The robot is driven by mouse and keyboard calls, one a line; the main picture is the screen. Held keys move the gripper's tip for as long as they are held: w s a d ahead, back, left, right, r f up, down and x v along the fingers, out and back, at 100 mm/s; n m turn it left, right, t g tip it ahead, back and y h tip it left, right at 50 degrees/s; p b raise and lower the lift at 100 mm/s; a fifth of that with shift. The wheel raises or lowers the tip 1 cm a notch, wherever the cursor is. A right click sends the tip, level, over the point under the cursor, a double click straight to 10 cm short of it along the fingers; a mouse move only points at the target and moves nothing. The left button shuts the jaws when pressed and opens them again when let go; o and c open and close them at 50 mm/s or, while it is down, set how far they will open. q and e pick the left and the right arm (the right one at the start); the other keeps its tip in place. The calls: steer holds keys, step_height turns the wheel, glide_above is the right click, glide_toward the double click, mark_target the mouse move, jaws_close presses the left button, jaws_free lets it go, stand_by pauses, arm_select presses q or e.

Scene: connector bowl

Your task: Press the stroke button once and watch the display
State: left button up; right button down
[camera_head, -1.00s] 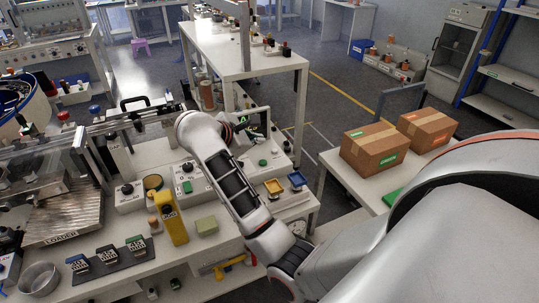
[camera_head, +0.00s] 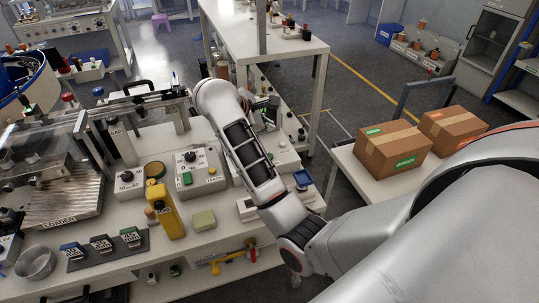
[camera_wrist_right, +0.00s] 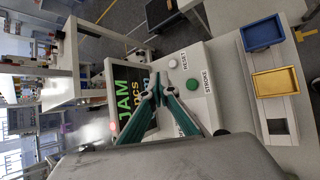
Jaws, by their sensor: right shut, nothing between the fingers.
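The stroke button (camera_wrist_right: 192,84) is a green round button on a pale sloped box, labelled STROKE, in the right wrist view. A white button (camera_wrist_right: 174,65) labelled RESET sits beside it. The dark display (camera_wrist_right: 127,88) shows the green word JAM and further lettering partly hidden by my fingers. My right gripper (camera_wrist_right: 156,78) is shut and empty, its fingertips between the display and the buttons in the picture; I see no contact with the stroke button. In the head view the right gripper (camera_head: 268,110) is partly behind my own arm. My left gripper is not in view.
A blue tray (camera_wrist_right: 262,34) and a yellow tray (camera_wrist_right: 276,84) stand beside the button box. On the bench are a yellow upright device (camera_head: 165,212) and a knob box (camera_head: 190,172). Cardboard boxes (camera_head: 393,148) stand on a table to the right.

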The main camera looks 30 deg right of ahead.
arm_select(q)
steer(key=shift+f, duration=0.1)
arm_select(e)
steer(key=shift+f, duration=0.1)
step_height(320, 180, down, 8)
steer(key=b, duration=0.5)
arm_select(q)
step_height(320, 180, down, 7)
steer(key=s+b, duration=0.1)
arm_select(e)
steer(key=shift+f, duration=0.3)
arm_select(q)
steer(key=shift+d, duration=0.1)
arm_select(e)
steer(key=shift+f, duration=0.1)
stand_by(0.5)
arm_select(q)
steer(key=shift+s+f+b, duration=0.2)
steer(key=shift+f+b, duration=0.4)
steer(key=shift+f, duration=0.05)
arm_select(e)
steer(key=shift+f, duration=0.35)
